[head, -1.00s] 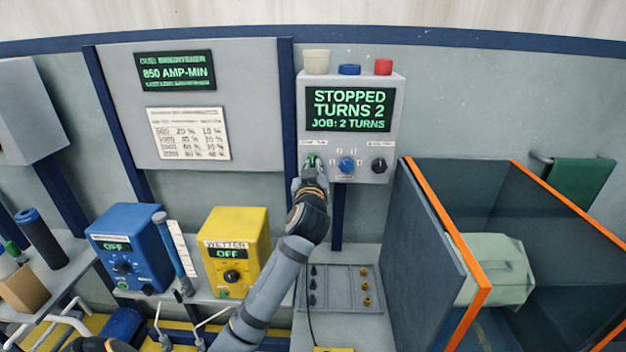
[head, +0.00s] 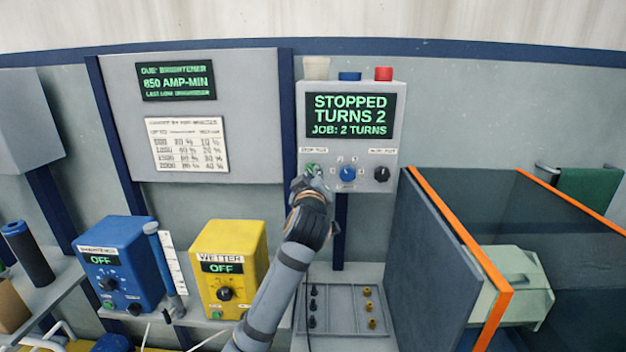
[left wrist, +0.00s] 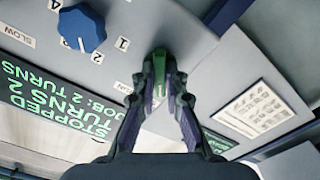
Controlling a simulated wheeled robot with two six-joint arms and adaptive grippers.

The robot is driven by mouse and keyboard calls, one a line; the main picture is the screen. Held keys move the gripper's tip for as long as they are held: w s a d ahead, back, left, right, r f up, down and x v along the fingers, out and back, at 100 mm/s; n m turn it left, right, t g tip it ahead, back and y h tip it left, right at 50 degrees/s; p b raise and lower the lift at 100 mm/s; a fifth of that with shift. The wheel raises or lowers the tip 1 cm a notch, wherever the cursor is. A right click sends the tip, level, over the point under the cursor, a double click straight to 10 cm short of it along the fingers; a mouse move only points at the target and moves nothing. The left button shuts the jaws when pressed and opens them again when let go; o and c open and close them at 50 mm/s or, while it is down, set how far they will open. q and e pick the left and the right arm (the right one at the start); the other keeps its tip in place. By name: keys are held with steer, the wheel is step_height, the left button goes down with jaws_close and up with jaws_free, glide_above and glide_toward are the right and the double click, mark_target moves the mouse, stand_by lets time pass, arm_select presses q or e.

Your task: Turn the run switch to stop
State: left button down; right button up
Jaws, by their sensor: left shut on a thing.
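The grey control box (head: 398,120) hangs on the wall, and its screen (head: 350,115) reads "STOPPED TURNS 2, JOB: 2 TURNS". The green run switch (head: 313,169) is at the lower left of the box, under a small label. In the left wrist view the green switch (left wrist: 160,62) stands between my fingertips. My left gripper (head: 312,180) is shut on it; the gripper also shows in the left wrist view (left wrist: 161,82). The fingers partly hide the switch. My right gripper is not in view.
A blue knob (head: 347,173) and a black knob (head: 382,174) sit right of the switch. A blue unit (head: 120,255) and a yellow unit (head: 245,255), both reading OFF, stand below. An orange-edged tank (head: 440,215) is at right.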

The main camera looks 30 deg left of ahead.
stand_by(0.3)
arm_select(q)
steer(key=c, duration=1.4)
jaws_free()
steer(key=v, duration=0.7)
steer(key=shift+s, duration=0.25)
steer(key=shift+d, duration=0.15)
steer(key=shift+f, duration=0.1)
